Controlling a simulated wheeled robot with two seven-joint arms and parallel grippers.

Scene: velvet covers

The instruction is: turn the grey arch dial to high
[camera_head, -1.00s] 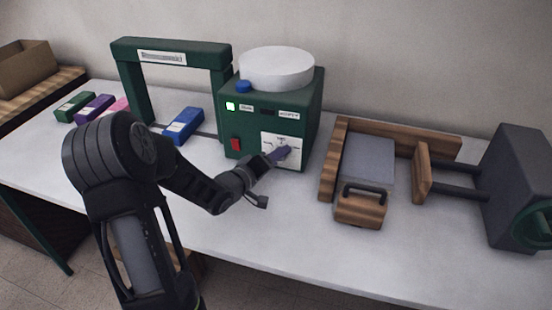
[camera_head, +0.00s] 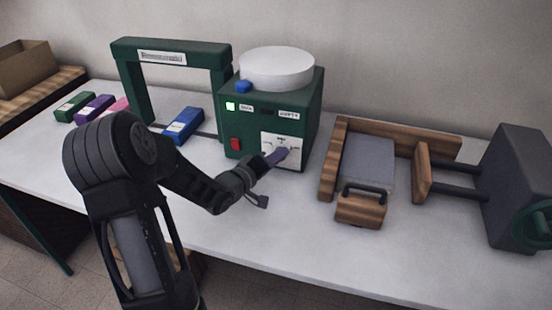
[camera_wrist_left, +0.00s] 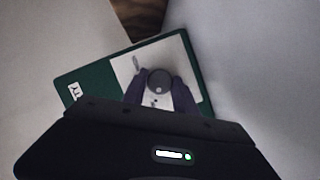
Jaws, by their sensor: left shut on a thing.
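The dial (camera_wrist_left: 159,81) is a round dark grey knob on a white label plate (camera_head: 291,142) at the lower right of the green machine's front. In the left wrist view the dial sits between the two dark fingers of my left gripper (camera_wrist_left: 158,92). My left gripper (camera_head: 277,157) is shut on the dial, coming in from the left front. In the head view the fingers cover most of the dial. The plate's printed marks are too small to read, so the dial's setting cannot be told. My right gripper is not in view.
The green machine (camera_head: 262,118) has a lit green lamp, a red switch (camera_head: 235,144), a blue button (camera_head: 243,87) and a white round top (camera_head: 277,68). A green arch (camera_head: 128,85) stands left with a blue block (camera_head: 184,125). A wooden fixture (camera_head: 328,170) stands right.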

